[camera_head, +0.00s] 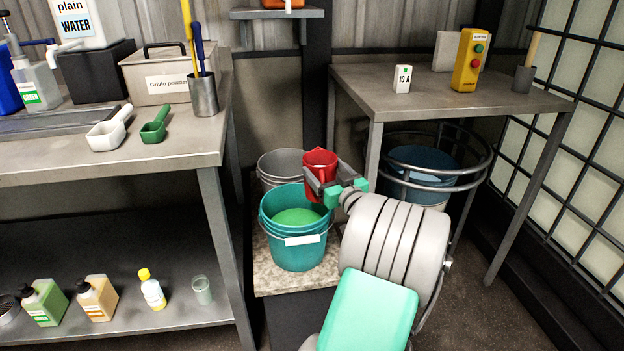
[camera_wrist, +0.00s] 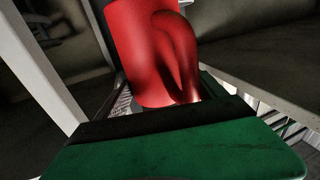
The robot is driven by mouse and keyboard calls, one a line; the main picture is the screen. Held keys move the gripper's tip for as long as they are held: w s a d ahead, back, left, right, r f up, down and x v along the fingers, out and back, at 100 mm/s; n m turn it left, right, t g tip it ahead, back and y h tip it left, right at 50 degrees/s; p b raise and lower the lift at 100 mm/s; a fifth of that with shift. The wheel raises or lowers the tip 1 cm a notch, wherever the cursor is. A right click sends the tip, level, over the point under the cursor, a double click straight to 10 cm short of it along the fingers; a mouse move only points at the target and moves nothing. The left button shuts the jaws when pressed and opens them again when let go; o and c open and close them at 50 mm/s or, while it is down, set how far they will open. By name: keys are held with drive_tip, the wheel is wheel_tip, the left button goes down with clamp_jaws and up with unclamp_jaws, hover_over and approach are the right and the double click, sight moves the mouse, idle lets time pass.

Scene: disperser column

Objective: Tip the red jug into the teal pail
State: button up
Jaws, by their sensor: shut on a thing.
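The red jug (camera_head: 320,167) is between the fingers of my gripper (camera_head: 322,187), which is shut on it. It looks close to upright, above the right rear part of the teal pail's rim. In the wrist view the jug (camera_wrist: 150,55) fills the upper middle, with its handle side towards the camera; its mouth is out of frame. The teal pail (camera_head: 292,256) stands on a speckled stand, with green contents showing inside and a white label on its front. My gripper hides part of the pail's right rim.
A grey bucket (camera_head: 283,165) stands right behind the pail. The left bench (camera_head: 190,147) carries scoops and a metal cup of tools. The right table (camera_head: 440,100) and a ringed blue drum (camera_head: 420,160) stand to the right. A dark post rises behind the jug.

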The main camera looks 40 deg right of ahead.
wheel_tip(320, 180, down, 3)
drive_tip(key=shift+s+r, duration=0.1)
drive_tip(key=shift+s, duration=0.05)
drive_tip(key=shift+a+f+g+b, duration=0.15)
drive_tip(key=shift+f+g+b, duration=0.15)
drive_tip(key=shift+b, duration=0.05)
drive_tip(key=shift+w+a+f+n+b, duration=0.2)
drive_tip(key=shift+n+b, duration=0.25)
drive_tip(key=shift+n, duration=0.3)
drive_tip(key=shift+a+f+n+b, duration=0.1)
drive_tip(key=shift+a+n+b, duration=0.25)
drive_tip(key=shift+n, duration=0.45)
drive_tip(key=shift+w+a+f+n+b, duration=0.1)
drive_tip(key=shift+a+f+n+b, duration=0.1)
drive_tip(key=shift+n+b, duration=0.45)
drive_tip(key=n, duration=0.2)
drive_tip(key=r+n, duration=0.1)
drive_tip(key=shift+w+a+r+n, duration=0.1)
drive_tip(key=shift+w+a+n, duration=0.1)
drive_tip(key=shift+a+n, duration=0.2)
drive_tip(key=n, duration=0.1)
drive_tip(key=r+n, duration=0.1)
drive_tip(key=n, duration=0.1)
drive_tip(key=a+n, duration=0.1)
drive_tip(key=shift+w+r+b, duration=0.3)
drive_tip(key=shift+r+b, duration=0.05)
